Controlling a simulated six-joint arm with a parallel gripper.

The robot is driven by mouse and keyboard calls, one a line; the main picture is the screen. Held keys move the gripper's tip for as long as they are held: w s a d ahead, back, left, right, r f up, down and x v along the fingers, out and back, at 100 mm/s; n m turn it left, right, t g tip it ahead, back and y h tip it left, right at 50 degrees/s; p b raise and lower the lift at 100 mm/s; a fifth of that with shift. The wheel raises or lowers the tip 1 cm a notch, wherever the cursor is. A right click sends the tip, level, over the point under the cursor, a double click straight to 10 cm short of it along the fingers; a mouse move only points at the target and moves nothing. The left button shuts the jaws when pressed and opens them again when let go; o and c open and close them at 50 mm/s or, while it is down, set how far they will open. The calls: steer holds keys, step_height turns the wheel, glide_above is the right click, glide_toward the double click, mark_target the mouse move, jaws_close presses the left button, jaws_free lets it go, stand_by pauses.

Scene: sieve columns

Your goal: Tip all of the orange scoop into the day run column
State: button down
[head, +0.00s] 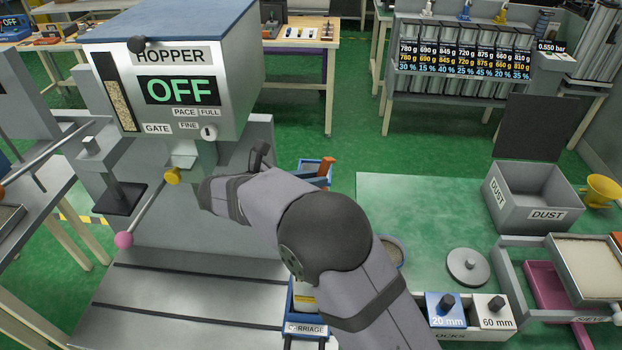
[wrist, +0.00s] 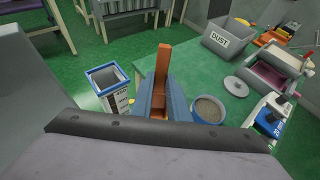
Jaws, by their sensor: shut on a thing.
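My gripper (wrist: 166,98) is shut on the orange scoop (wrist: 164,62), which shows between the fingers in the wrist view. A piece of the scoop (head: 327,164) also shows past my arm in the head view. The scoop's bowl and any load in it are hidden. A column with a blue rim (wrist: 106,76) stands left of the scoop in the wrist view, apart from it, with its top open. What looks like its rim shows in the head view (head: 311,165). Its label is too small to read, so I cannot tell if it is the day run column.
A blue tub of grain (wrist: 208,108) sits right of my gripper. A grey lid (head: 468,266), the dust box (head: 530,200) and blocks (head: 447,309) stand farther right. The hopper (head: 175,75), reading OFF, is at upper left. The carriage (head: 305,328) is at the bottom.

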mark_target(323, 165)
steer(key=w+d+r+m+g+p, duration=0.1)
steer(key=d+r+m+g+p, duration=0.15)
steer(key=d+p, duration=0.3)
steer(key=w+d+r+m+g+p, duration=0.1)
steer(key=w+d+r+g+p, duration=0.1)
steer(key=d+r+p, duration=0.4)
steer(key=a+f+y, duration=0.1)
steer(key=a+f, duration=0.1)
steer(key=a+f+n+y, duration=0.1)
steer(key=a+f, duration=0.2)
steer(key=a+f+n+y, duration=0.1)
steer(key=a+f, duration=0.1)
steer(key=a, duration=0.1)
steer(key=shift+s+f+g, duration=0.2)
steer(key=shift+f+g, duration=0.05)
steer(key=shift+f, duration=0.1)
steer(key=shift+w+a+f+n+y, duration=0.1)
steer(key=shift+w+a+n+y, duration=0.05)
steer(key=shift+a+n+y, duration=0.3)
steer(key=shift+w+n+y, duration=0.1)
steer(key=shift+n+y, duration=0.3)
steer(key=shift+y, duration=0.15)
steer(key=shift+p, duration=0.3)
